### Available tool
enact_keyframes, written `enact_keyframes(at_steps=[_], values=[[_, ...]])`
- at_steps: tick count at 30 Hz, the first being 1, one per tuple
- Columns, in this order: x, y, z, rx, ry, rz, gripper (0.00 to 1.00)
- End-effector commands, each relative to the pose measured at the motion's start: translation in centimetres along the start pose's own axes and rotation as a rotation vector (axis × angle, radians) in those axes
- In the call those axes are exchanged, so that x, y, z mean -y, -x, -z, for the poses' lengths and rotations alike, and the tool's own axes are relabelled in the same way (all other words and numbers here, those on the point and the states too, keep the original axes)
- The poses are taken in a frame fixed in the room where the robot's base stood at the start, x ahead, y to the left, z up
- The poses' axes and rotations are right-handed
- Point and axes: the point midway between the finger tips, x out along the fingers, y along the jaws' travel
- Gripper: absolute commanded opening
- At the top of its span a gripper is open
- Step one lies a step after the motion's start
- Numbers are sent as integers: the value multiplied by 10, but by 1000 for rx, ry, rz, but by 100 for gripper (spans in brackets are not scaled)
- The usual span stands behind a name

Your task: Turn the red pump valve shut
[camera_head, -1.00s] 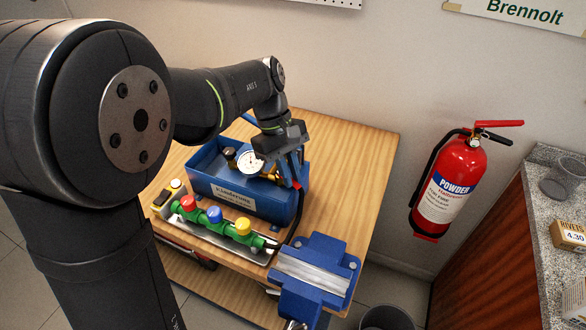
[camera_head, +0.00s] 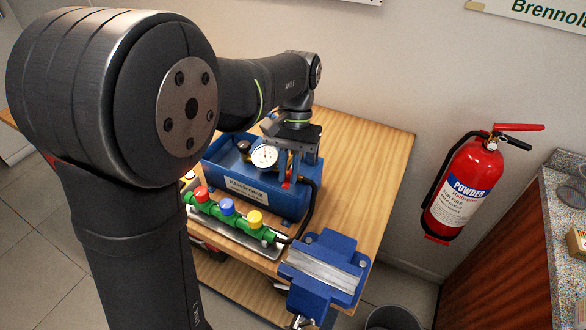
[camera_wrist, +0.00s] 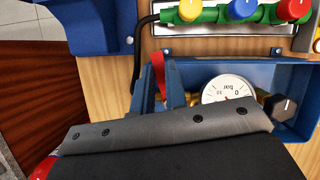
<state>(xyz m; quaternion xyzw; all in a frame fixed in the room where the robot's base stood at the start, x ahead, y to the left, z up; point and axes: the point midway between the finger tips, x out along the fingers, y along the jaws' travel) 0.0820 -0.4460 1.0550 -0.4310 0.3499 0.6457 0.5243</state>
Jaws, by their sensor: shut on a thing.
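The blue pump (camera_head: 215,158) sits on the wooden bench with its white round gauge (camera_head: 265,156) facing up. Its red valve lever (camera_head: 286,184) shows as a small red piece below my gripper (camera_head: 291,177). In the wrist view the red lever (camera_wrist: 168,72) stands between the two fingers of my gripper (camera_wrist: 160,82), which is shut on it. The gauge (camera_wrist: 227,90) and a dark knob (camera_wrist: 285,107) lie to the right of the fingers. The valve's body is mostly hidden by the gripper.
A green manifold (camera_head: 240,229) with red, blue and yellow knobs lies in front of the pump. A blue vise (camera_head: 325,268) is at the bench's near right corner. A black hose (camera_head: 311,205) runs close beside the gripper. A fire extinguisher (camera_head: 464,190) hangs on the wall.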

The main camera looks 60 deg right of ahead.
Motion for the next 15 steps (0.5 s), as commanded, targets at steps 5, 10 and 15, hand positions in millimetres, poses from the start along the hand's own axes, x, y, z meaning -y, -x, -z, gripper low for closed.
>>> enact_keyframes(at_steps=[5,10,15], values=[[4,0,1,-2,-99,42,0],[7,0,1,-2,-163,68,0],[8,1,1,-3,-196,82,0]])
